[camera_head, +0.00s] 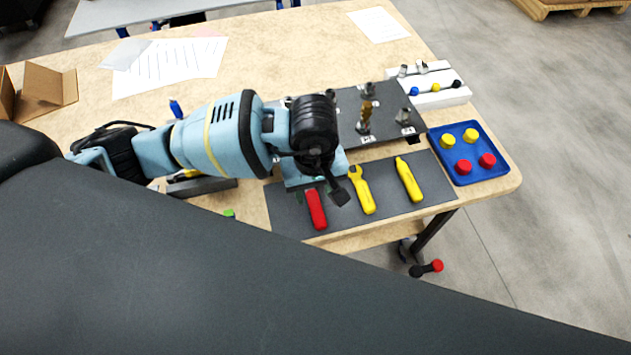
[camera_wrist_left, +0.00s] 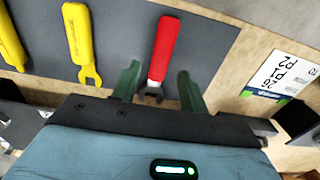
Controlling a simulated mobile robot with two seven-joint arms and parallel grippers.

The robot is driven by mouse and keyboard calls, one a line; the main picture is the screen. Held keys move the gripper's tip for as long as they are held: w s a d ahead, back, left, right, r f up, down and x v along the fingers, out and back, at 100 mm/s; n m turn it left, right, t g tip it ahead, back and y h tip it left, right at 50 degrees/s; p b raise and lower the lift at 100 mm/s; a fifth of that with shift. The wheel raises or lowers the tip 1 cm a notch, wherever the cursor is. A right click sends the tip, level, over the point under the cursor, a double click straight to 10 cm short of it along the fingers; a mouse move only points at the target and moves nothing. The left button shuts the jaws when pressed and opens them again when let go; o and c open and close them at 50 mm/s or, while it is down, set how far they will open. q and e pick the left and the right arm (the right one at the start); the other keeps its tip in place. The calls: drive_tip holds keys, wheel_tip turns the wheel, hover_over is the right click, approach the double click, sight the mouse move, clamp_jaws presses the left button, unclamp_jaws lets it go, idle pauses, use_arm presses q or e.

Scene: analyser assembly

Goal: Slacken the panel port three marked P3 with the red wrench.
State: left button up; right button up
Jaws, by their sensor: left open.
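The red wrench (camera_head: 316,209) lies on the dark mat (camera_head: 285,212) at the table's front edge; its head end is hidden by my arm in the head view. In the left wrist view the red wrench (camera_wrist_left: 164,48) has its grey jaw end between the two green fingers of my left gripper (camera_wrist_left: 157,86). My left gripper (camera_head: 332,184) is open, with a gap on either side of the wrench. The dark panel (camera_head: 385,98) with several metal ports stands behind the mat, partly hidden by my arm. Its labels are too small to read, so I cannot tell which is P3.
A yellow wrench (camera_head: 362,191) and another yellow tool (camera_head: 408,180) lie right of the red wrench. A blue tray (camera_head: 485,176) with yellow and red caps is at the right edge. A white block (camera_head: 450,96) with small fittings stands behind it.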

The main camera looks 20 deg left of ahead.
sight(315, 201)
use_arm(q)
wheel_tip(315, 201, down, 2)
drive_tip(key=shift+f+b, duration=0.15)
drive_tip(key=shift+b, duration=0.25)
drive_tip(key=shift+f+b, duration=0.3)
drive_tip(key=shift+f, duration=0.4)
use_arm(e)
drive_tip(key=shift+a+f, duration=0.25)
drive_tip(key=shift+f, duration=0.65)
use_arm(q)
drive_tip(key=c, duration=0.9)
clamp_jaws()
use_arm(e)
drive_tip(key=shift+s+f, duration=0.1)
drive_tip(key=shift+s, duration=0.35)
drive_tip(key=shift+d, duration=0.1)
